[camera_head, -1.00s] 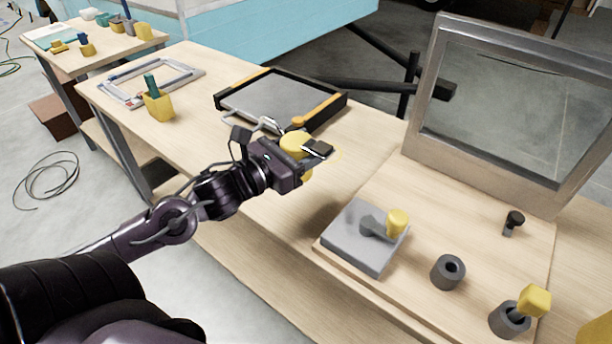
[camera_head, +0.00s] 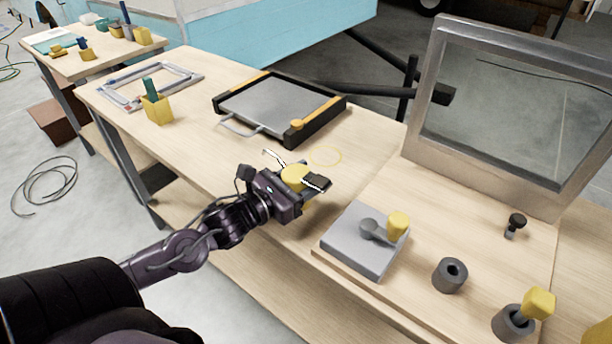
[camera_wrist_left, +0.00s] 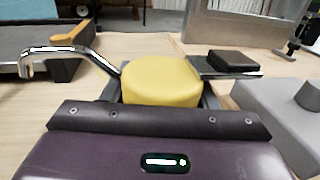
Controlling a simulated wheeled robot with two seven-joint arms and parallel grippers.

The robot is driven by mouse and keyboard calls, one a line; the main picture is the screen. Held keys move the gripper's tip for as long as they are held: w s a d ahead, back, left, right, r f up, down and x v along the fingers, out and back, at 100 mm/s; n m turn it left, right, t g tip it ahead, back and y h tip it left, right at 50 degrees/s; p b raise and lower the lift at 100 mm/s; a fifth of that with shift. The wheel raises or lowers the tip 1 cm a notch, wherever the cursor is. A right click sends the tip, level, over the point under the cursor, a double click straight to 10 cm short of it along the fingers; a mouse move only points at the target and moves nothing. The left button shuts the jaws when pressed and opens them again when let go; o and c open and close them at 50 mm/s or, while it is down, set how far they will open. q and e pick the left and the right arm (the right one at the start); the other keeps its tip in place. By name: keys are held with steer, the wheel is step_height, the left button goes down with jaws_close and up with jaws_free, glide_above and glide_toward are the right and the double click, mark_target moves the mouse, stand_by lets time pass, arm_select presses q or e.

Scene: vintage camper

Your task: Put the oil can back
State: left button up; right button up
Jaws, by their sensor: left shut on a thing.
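My left gripper (camera_head: 297,179) is shut on the yellow oil can (camera_head: 294,175), near the front edge of the workbench. The can's round yellow top shows between the dark fingers, and it fills the middle of the left wrist view (camera_wrist_left: 160,82). A bent silver piece like a spout (camera_wrist_left: 85,54) sticks out to the left there. The can's lower part is mostly hidden, so I cannot tell whether it touches the bench. A thin yellow ring outline (camera_head: 325,147) lies on the bench top just beyond the can. My right gripper is not in view.
A black tray (camera_head: 327,116) with a silver handle lies behind the can. A grey block with a yellow-knobbed lever (camera_head: 360,250) stands to the right. Grey cylinders (camera_head: 450,275) and a framed panel (camera_head: 418,130) are further right. A yellow holder (camera_head: 158,109) is at left.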

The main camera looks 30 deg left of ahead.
arm_select(q)
steer(key=o, duration=1)
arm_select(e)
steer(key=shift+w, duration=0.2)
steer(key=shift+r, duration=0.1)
arm_select(q)
steer(key=shift+r, duration=0.2)
steer(key=shift+s+a+f, duration=0.1)
steer(key=shift+s+f, duration=0.1)
steer(key=shift+s, duration=0.1)
steer(key=v, duration=0.4)
steer(key=p+v, duration=0.1)
steer(key=v, duration=0.4)
steer(key=shift+s+a+r, duration=0.15)
steer(key=shift+s+r, duration=0.1)
steer(key=shift+s, duration=0.05)
steer(key=shift+s+a, duration=0.1)
steer(key=shift+s, duration=0.25)
steer(key=shift+s+f+p, duration=0.1)
steer(key=shift+s+p, duration=0.2)
steer(key=shift+s, duration=0.2)
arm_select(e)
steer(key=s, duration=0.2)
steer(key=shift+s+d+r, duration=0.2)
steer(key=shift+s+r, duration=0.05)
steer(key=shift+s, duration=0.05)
